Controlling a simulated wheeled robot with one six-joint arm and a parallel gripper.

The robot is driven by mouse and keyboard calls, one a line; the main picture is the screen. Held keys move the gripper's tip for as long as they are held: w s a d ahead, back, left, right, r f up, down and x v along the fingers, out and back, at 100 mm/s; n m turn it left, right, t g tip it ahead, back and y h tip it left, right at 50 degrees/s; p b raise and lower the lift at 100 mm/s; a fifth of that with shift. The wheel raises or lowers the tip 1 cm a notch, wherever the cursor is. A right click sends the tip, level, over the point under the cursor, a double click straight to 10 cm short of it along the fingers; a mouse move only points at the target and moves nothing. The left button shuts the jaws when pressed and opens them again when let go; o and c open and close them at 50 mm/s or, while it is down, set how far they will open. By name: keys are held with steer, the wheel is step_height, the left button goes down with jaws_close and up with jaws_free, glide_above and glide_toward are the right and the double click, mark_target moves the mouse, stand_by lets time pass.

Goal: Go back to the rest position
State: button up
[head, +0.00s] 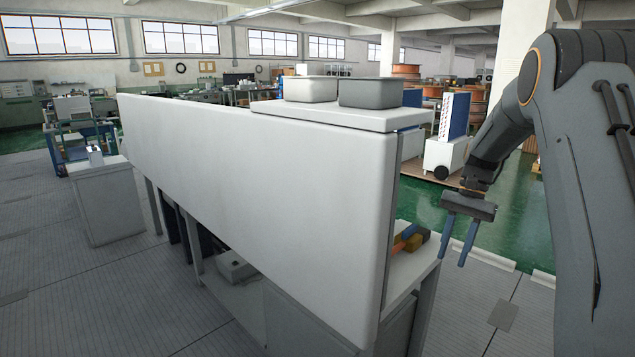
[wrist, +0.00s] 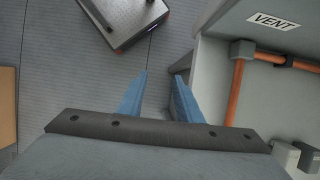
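My gripper (head: 453,254) hangs with its blue fingers pointing down, to the right of a large white panel (head: 250,190) in the head view. In the wrist view, my gripper (wrist: 161,75) has its fingertips apart, with nothing between them. It is open and empty. A grey unit with a "VENT" label (wrist: 274,22) and an orange pipe (wrist: 235,90) is at the right of the wrist view, beside the right finger.
Two grey bins (head: 311,89) (head: 374,93) stand on top of the panel. Orange and blue items (head: 410,238) lie on the bench behind its right end. A dark-topped grey box (wrist: 128,22) is below in the wrist view. Green floor (head: 515,215) is clear beyond my gripper.

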steer(key=s+a+f+n+t+h, duration=0.1)
steer(key=s+a+n, duration=0.3)
steer(key=s, duration=1)
steer(key=s+a+f+n+t+h, duration=0.1)
steer(key=s+a+n, duration=0.3)
steer(key=s+a, duration=0.7)
steer(key=s+t+h, duration=0.1)
steer(key=s, duration=0.2)
steer(key=shift+a+f+n+t, duration=0.15)
steer(key=shift+f+n+t, duration=0.1)
steer(key=shift+n+t, duration=0.15)
steer(key=shift+w, duration=0.1)
